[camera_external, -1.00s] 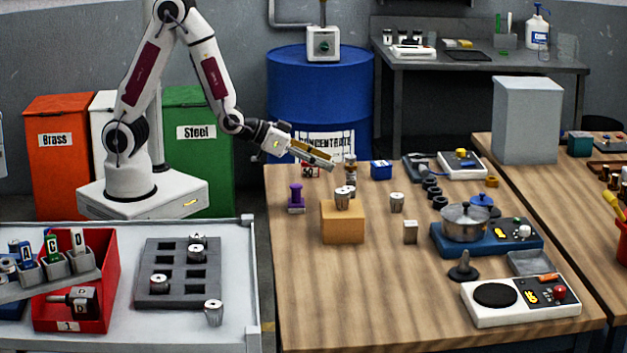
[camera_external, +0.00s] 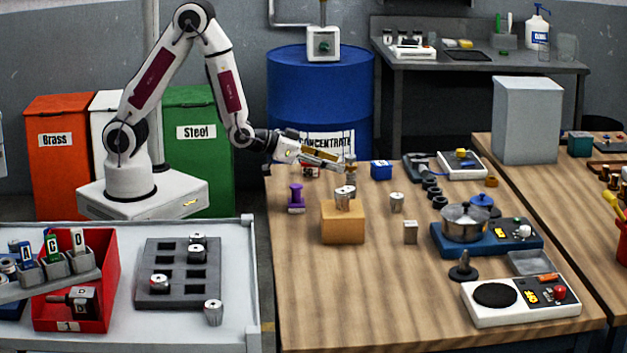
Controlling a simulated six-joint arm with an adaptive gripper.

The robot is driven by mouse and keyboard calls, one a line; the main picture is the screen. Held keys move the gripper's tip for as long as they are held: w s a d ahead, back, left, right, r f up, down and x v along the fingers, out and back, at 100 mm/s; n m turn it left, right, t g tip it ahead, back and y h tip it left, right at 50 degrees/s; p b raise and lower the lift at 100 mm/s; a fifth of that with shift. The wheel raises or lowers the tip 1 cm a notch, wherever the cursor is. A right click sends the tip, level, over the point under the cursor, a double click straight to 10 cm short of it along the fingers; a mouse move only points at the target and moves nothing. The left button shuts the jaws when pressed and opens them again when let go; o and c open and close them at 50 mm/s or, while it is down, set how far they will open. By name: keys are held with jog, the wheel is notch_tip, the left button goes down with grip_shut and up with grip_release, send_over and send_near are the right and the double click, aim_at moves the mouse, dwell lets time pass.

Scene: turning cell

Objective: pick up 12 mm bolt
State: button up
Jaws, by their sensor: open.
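I cannot tell which thing is the 12 mm bolt; no marking of that size is readable. My gripper (camera_external: 341,163) is open, low over the far left part of the wooden table, pointing right. Its fingertips are close to a small upright brown and silver piece (camera_external: 351,168); whether they touch it I cannot tell. Silver cylindrical pieces (camera_external: 344,199) stand on the tan block (camera_external: 342,226), and another silver piece (camera_external: 397,203) stands on the table to its right.
A purple piece (camera_external: 296,198) stands left of the block. A blue box (camera_external: 381,170) is right of the gripper. A grey block (camera_external: 410,232), black rings (camera_external: 437,192) and a blue station with a pot (camera_external: 464,225) lie farther right. The table's front left is clear.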

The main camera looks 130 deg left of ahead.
aim_at(351, 166)
jog(key=shift+w+a+f, duration=0.25)
jog(key=shift+w+a, duration=0.1)
jog(key=shift+a, duration=0.1)
jog(key=shift+x, duration=2.6)
jog(key=shift+s+f, duration=0.1)
jog(key=shift+s, duration=0.05)
